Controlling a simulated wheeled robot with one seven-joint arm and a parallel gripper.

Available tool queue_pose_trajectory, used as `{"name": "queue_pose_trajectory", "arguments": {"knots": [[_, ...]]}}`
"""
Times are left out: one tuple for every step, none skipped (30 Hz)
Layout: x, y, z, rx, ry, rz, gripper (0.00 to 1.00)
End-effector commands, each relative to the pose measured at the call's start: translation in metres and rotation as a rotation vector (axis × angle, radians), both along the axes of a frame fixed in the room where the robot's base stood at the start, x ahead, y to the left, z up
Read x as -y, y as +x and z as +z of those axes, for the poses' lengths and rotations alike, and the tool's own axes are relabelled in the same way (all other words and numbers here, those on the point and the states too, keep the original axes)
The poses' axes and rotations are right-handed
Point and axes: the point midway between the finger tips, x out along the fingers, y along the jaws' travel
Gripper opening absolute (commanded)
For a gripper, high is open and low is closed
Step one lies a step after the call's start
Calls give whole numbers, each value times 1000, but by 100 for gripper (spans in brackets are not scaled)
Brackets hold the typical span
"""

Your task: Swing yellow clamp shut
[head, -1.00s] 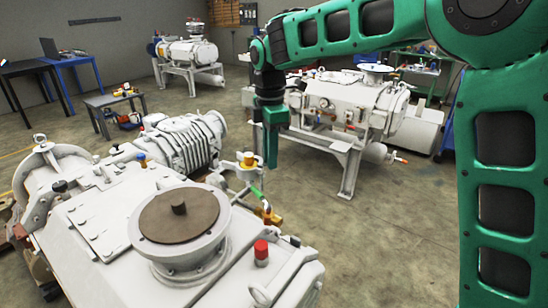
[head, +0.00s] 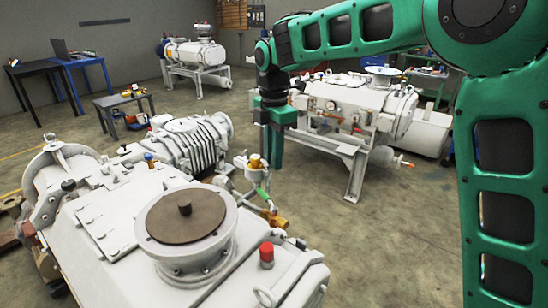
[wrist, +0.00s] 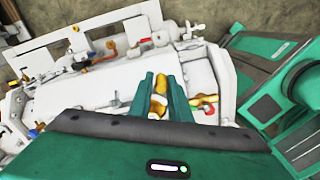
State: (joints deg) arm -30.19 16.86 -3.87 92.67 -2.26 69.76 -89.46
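A yellow clamp part (head: 254,161) sits on top of a small white fitting at the right side of the near white vacuum machine (head: 110,215). A second yellow-brass piece (head: 273,219) is lower, below a green handle. My gripper (head: 271,165) points down just right of the upper yellow part and looks apart from it, though depth is hard to judge. In the wrist view, yellow (wrist: 158,100) shows in the gap between my two green fingers. That gap looks empty of any held thing. The clamp's full shape is partly hidden by the fingers.
A round brown-topped flange (head: 186,215) and a red cap (head: 266,252) stand on the near machine. A second white machine (head: 345,97) is behind my gripper. Tables stand at the back left. Open concrete floor lies to the right.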

Motion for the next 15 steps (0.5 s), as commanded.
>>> {"name": "queue_pose_trajectory", "arguments": {"knots": [[3,4,3,9,2,-10,28],[3,4,2,8,2,-9,32],[3,3,2,7,2,-8,32],[2,3,2,6,2,-6,32],[2,2,2,5,1,-6,32],[2,2,1,4,1,-5,32],[1,2,1,4,1,-4,32],[1,1,1,3,1,-4,32],[1,1,1,2,1,-3,32],[1,1,1,2,1,-2,32],[1,1,2,2,1,-2,32],[1,1,3,2,1,-2,32],[0,1,5,2,1,-1,32],[0,1,8,2,1,-1,32],[0,1,12,2,1,-1,32]]}}
